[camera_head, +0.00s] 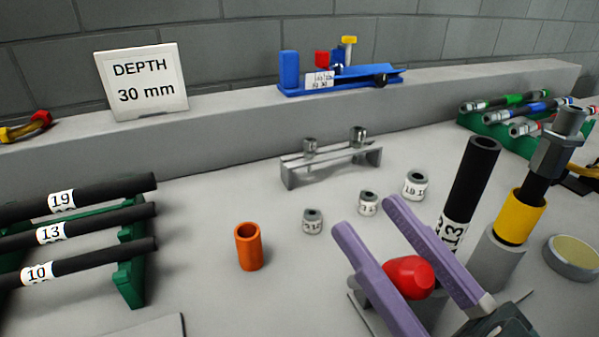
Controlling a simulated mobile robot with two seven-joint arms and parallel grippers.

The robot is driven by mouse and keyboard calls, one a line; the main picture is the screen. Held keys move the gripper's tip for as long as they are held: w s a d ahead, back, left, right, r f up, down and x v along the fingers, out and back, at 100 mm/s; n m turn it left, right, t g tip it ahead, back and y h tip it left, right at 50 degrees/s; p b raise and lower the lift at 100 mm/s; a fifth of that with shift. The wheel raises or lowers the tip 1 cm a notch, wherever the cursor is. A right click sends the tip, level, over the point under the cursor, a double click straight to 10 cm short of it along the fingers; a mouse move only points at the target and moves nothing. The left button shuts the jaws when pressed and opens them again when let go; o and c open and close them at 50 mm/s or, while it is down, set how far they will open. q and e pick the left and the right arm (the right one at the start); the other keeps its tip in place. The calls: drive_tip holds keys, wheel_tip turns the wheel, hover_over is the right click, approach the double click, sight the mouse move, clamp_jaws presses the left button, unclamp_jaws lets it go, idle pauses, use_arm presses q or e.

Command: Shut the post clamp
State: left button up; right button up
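A red rounded knob (408,277), which may be the post clamp's handle, sits at the lower right. Grey metal (368,292) shows beneath it; the rest of the clamp is hidden, so I cannot tell whether it is open or shut. My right gripper (366,214) has two purple fingers apart, one on each side of the knob. The fingertips reach past it. I see no clear gap beside the knob, but cannot tell whether the fingers grip it. A black hose marked 13 (473,175) stands upright just behind the right finger. My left gripper is not in view.
A grey post (496,262) with a yellow collar (521,217) and black top stands close right. An orange cup (248,247), small labelled fittings (368,203) and a metal stand (333,163) lie ahead. Hoses lie on a green rack (131,265) at left. A round tin (573,257) is far right.

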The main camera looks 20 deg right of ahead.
drive_tip(key=shift+s+f, duration=0.2)
drive_tip(key=shift+s, duration=0.15)
drive_tip(key=s+d+b, duration=0.1)
drive_tip(key=s+d, duration=0.2)
drive_tip(key=s, duration=1)
drive_tip(key=shift+s+f, duration=0.35)
drive_tip(key=shift+s, duration=0.05)
drive_tip(key=shift+c, duration=0.3)
